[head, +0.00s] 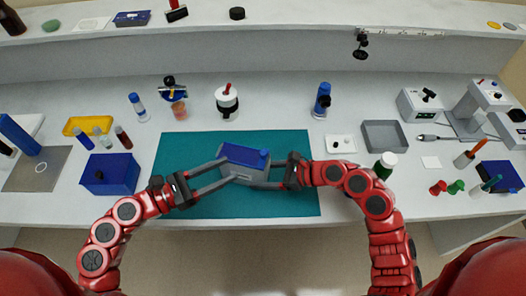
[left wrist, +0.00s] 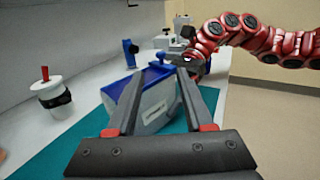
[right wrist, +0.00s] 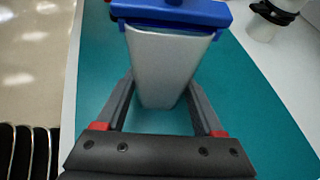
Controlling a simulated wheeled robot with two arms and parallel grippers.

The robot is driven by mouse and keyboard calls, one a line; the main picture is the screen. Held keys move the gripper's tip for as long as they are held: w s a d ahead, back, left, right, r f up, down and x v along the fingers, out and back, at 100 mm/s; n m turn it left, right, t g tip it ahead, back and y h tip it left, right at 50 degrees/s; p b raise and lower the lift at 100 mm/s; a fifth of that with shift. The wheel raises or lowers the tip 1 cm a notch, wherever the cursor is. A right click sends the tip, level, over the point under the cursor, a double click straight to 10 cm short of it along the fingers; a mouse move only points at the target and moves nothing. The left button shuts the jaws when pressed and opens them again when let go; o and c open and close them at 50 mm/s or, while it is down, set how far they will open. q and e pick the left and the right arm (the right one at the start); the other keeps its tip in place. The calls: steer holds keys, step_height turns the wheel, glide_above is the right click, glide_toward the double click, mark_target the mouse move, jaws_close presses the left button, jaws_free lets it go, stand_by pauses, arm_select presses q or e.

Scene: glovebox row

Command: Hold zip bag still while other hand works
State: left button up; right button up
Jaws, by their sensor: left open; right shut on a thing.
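The zip bag (head: 240,167) is a pale grey block-like pouch with a blue top strip and a blue slider knob. It stands over the teal mat (head: 190,150); whether it touches the mat is unclear. My right gripper (head: 262,174) is shut on the bag from the right. In the right wrist view the pale bag body (right wrist: 160,65) sits between its fingers. My left gripper (head: 231,170) is open at the bag's left end. In the left wrist view the bag (left wrist: 157,108) shows beyond and between its fingers; contact is unclear.
A white jar with a red-handled stick (head: 228,102) stands behind the mat. A blue box (head: 110,175) is at the left, and a green bottle with a white cap (head: 384,165) is at the right. The mat around the bag is clear.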

mark_target(262, 152)
arm_select(q)
steer(key=x, duration=1)
steer(key=shift+s+d+r, duration=0.1)
steer(key=shift+s, duration=0.05)
steer(key=shift+w+d, duration=0.4)
steer(key=shift+d, duration=0.15)
steer(key=shift+c, duration=0.2)
jaws_close()
steer(key=shift+a, duration=0.1)
stand_by(0.3)
